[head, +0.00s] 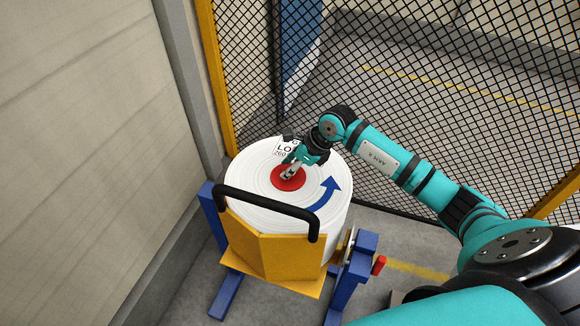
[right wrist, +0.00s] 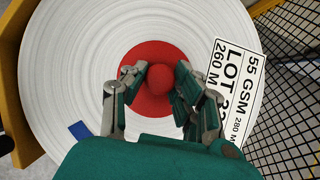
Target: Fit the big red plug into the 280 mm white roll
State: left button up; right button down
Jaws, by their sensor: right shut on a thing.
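The big white roll (head: 256,190) stands on end in a yellow and blue stand, with its top face up. The red plug (head: 288,178) sits at the centre of that face, and its round flange covers the core hole. My right gripper (head: 291,170) is over the roll's centre, shut on the plug's knob. In the right wrist view the red plug (right wrist: 158,75) shows its ball knob between the fingers (right wrist: 158,82). Whether the flange lies flush on the roll (right wrist: 75,70) cannot be told. My left gripper is out of view.
A black handle bar (head: 265,203) on the yellow stand plate (head: 265,250) crosses the roll's near side. A label (right wrist: 235,85) lies on the roll face. Mesh fence (head: 400,70) stands behind, a wall (head: 80,140) on the left. A red knob (head: 379,265) is at the stand's right.

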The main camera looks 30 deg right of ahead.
jog(key=c, duration=0.9)
grip_release()
jog(key=shift+c, duration=0.2)
jog(key=shift+d+r, duration=0.1)
jog(key=v, duration=1.1)
jog(key=shift+s+d+r, duration=0.15)
jog(key=shift+s+r, duration=0.1)
jog(key=shift+r, duration=0.05)
